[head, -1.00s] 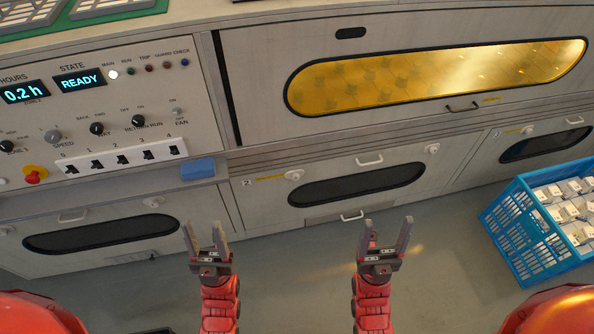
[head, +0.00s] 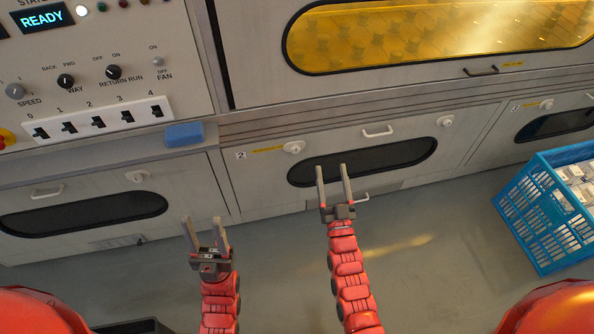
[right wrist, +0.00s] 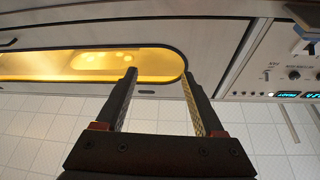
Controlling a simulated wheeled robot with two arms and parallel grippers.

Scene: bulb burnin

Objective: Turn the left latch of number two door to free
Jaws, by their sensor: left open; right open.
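The number two door (head: 240,190) is a pale lower panel with a dark oval window (head: 400,157) and a "2" label at its upper left. Its left latch (head: 293,147) is a round white knob beside a yellow label. A similar right latch (head: 445,121) sits at the door's upper right. My right gripper (head: 333,172) is open and empty, in front of the window's left part, below and right of the left latch, apart from it. My left gripper (head: 205,222) is open and empty, low in front of the panel's left side.
A white handle (head: 377,131) is on the door's top edge. A blue crate (head: 535,225) of boxed items stands on the floor at right. A blue block (head: 184,134) sits on the ledge below the control panel (head: 110,70). The floor between is clear.

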